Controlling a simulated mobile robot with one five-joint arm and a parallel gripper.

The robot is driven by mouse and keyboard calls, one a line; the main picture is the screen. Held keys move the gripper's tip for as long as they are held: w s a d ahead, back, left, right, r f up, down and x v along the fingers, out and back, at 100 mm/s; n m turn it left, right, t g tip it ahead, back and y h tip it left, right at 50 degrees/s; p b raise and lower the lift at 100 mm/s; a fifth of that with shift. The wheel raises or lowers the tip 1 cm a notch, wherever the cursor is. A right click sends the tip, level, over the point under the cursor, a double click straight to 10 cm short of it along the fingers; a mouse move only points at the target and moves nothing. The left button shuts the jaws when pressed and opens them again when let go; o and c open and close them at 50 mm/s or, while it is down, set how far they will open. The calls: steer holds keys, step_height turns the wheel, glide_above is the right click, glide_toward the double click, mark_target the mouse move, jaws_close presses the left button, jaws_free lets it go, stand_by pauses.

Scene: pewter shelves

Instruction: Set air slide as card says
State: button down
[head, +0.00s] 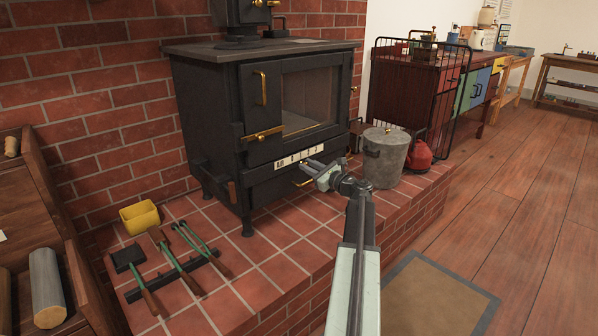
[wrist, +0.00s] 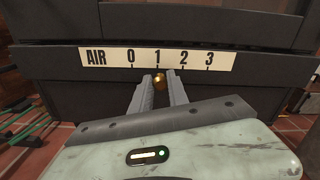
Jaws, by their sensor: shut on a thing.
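The black stove (head: 222,122) stands on the tiled hearth. Its white air scale (head: 298,157) runs along the front below the glass door. In the wrist view the scale (wrist: 145,58) reads AIR, 0, 1, 2, 3. The brass knob of the air slide (wrist: 159,79) sits just below the scale, about under the 1 mark. My gripper (wrist: 160,85) is shut on this knob, one finger on each side. In the head view my gripper (head: 314,172) reaches the stove front from the right. No readable card shows in either view.
A lidded grey metal bucket (head: 385,160) stands close to the right of my gripper, with a red can (head: 419,156) beyond. Hearth tools (head: 175,262) and a yellow tub (head: 140,217) lie at left. Open wooden floor (head: 520,190) is at right.

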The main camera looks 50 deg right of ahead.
steer(key=d, duration=0.3)
steer(key=shift+s+d, duration=0.1)
steer(key=shift+d, duration=0.1)
steer(key=c, duration=1.3)
jaws_free()
steer(key=shift+o, duration=0.2)
steer(key=s, duration=0.7)
steer(key=shift+s+a, duration=0.3)
steer(key=shift+s, duration=0.1)
